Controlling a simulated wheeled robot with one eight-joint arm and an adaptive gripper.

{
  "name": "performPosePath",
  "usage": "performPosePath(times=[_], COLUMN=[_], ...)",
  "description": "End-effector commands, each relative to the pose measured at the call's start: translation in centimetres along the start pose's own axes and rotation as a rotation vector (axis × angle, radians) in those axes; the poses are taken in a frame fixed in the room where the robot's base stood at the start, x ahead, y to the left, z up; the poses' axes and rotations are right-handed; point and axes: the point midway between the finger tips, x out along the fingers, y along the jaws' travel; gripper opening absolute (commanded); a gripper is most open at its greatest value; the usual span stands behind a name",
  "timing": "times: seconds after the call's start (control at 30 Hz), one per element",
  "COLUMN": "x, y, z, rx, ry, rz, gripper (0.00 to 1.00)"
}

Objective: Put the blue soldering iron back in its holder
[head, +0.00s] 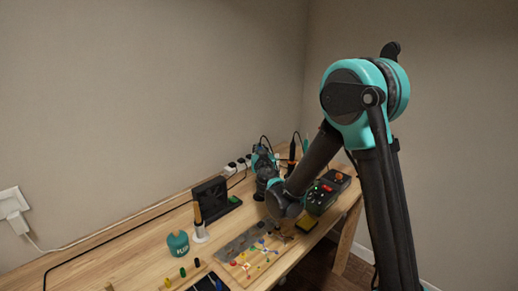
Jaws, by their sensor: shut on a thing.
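My gripper (264,156) is at the far right part of the bench, at the end of my dark and teal arm. It is small here and partly hidden by my own wrist. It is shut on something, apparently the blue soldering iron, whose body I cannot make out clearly. A dark cord loops above it. Just right of the gripper, slim upright tools (293,150) stand at the back of the bench, one dark with an orange part. I cannot tell which part there is the holder.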

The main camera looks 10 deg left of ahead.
Motion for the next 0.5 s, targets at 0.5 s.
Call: performPosePath(times=[0.5], x=[0.0], y=[0.0], z=[1.8], rx=[0.000], ry=[0.000], rz=[0.000], gripper=[0.00])
